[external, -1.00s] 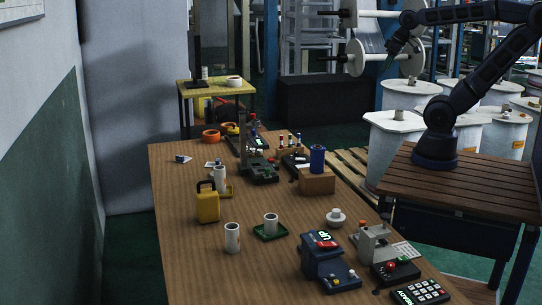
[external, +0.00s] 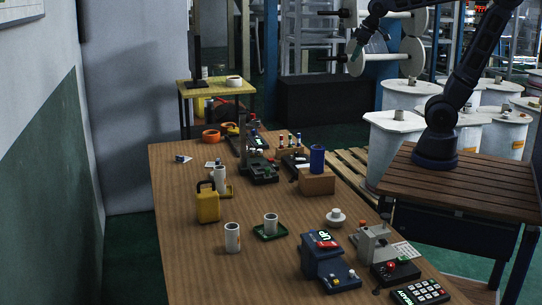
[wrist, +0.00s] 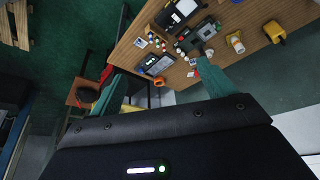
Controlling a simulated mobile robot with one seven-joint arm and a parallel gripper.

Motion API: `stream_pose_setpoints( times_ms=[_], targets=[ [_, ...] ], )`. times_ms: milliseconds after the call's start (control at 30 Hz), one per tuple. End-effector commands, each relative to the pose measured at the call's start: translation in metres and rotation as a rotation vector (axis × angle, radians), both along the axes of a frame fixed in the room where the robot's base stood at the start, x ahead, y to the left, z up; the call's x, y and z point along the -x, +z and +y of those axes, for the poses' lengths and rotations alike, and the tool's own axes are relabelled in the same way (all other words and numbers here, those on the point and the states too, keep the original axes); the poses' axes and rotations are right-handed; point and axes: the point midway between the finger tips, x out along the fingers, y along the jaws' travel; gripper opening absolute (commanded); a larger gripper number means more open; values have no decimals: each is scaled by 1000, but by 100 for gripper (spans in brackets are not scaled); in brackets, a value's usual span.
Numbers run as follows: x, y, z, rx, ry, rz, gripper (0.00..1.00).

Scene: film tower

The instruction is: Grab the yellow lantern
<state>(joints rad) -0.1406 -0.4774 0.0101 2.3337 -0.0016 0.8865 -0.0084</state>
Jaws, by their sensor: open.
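The yellow lantern (external: 208,204), with a dark handle on top, stands upright on the left part of the long wooden table. It also shows near the top right of the wrist view (wrist: 274,32). My gripper (external: 356,64) is high up, beyond the table's right edge and well apart from the lantern. In the wrist view its two teal fingers are spread with nothing held between them (wrist: 163,70).
White cups stand near the lantern, one (external: 232,238) in front and one (external: 220,179) just behind. A green tray (external: 283,232) holds another cup. A blue cylinder (external: 317,159) stands on a cardboard box (external: 317,182). White drums (external: 394,143) stand right of the table.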

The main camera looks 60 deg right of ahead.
Motion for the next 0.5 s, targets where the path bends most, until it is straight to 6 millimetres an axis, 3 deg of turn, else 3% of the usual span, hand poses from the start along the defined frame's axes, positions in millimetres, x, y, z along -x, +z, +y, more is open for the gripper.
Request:
stream_pose_setpoints(
  times_ms=[100,500],
  targets=[
    [-35,3,23,2,47,4,82],
    [-140,-4,117,6,190,5,82]
  ],
)
